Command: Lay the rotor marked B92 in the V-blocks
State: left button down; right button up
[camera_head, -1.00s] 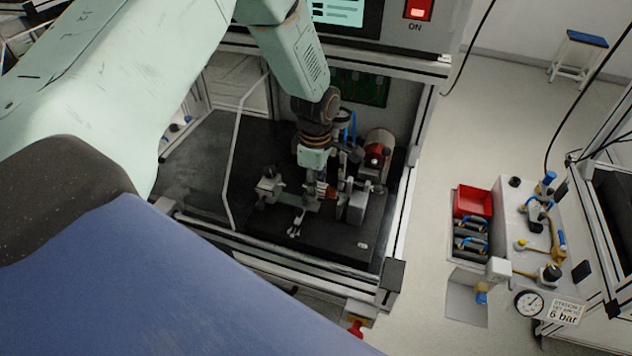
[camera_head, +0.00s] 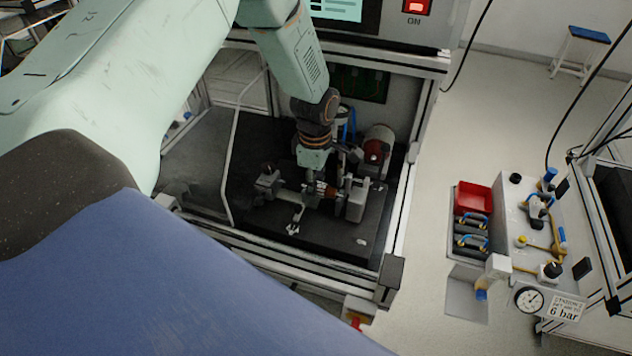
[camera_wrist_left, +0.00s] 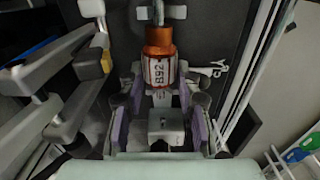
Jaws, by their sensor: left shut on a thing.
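The rotor marked B92 (camera_wrist_left: 160,68) has a copper-orange body and a white label. A grey block (camera_wrist_left: 166,125) shows between the fingers, and another grey piece (camera_wrist_left: 174,12) lies beyond the rotor. I cannot tell whether the shaft touches the V-blocks. My right gripper is not in view.
A grey and red motor-like unit (camera_head: 377,150) stands behind the gripper to the right. The enclosure's frame (camera_head: 400,215) bounds the right side. The plate's front (camera_head: 325,243) is mostly clear.

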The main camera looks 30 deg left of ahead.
pick_arm(q)
jog(key=shift+s+a, duration=0.1)
jog(key=shift+f, duration=0.1)
jog(key=c, duration=0.9)
grip_release()
jog(key=shift+o, duration=0.2)
notch_tip(320, 180, up, 12)
dwell(0.4)
